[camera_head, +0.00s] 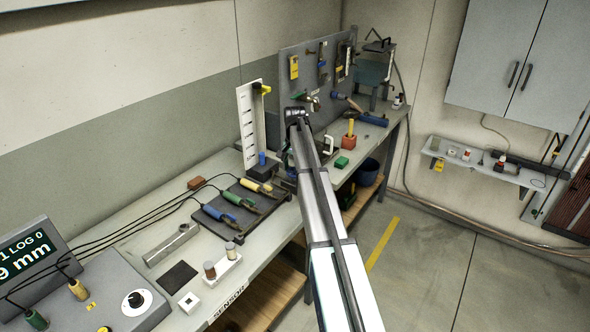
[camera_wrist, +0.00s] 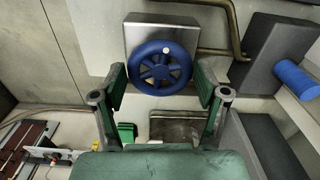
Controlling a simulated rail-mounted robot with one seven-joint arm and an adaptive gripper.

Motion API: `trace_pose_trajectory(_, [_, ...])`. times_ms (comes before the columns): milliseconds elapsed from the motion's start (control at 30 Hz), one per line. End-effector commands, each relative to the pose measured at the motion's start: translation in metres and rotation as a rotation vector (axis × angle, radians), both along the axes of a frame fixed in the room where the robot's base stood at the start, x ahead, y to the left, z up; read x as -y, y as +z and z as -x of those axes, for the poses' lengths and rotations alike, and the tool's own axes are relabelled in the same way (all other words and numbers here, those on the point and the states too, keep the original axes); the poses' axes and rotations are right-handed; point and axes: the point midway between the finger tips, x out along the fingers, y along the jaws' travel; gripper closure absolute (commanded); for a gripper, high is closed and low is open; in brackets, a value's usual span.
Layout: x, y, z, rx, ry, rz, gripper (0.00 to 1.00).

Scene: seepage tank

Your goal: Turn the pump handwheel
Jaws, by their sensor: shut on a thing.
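In the wrist view the blue handwheel (camera_wrist: 160,71) is a round spoked wheel with a pale spot near the top of its rim. It sits in front of a grey metal plate or box (camera_wrist: 186,34). My gripper (camera_wrist: 161,86) has one green-padded finger on each side of the wheel and is shut on it across its width. The wheel shows whole between the fingers. In the head view my arm reaches to the back part of the bench and hides the wheel and the gripper's fingers.
A brass-coloured pipe (camera_wrist: 236,35) bends close to the wheel's right. A blue cylinder (camera_wrist: 297,79) lies farther right. In the head view, the bench (camera_head: 135,213) carries a rack of coloured-handled tools, a white upright panel (camera_head: 247,125) and a green block (camera_head: 342,162). A pegboard (camera_head: 312,65) stands behind.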

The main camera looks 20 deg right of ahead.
Motion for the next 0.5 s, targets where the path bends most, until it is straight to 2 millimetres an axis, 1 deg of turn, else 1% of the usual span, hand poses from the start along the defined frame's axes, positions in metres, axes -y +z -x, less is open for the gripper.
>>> trace_pose_trajectory(33, [-0.0008, -0.0028, 0.0024, -0.007, -0.027, -0.003, 0.62])
trace_pose_trajectory(233, [-0.0010, -0.0028, 0.0023, -0.008, -0.110, -0.002, 0.62])
trace_pose_trajectory(500, [-0.0012, -0.0028, 0.0023, -0.007, -0.149, -0.002, 0.62])
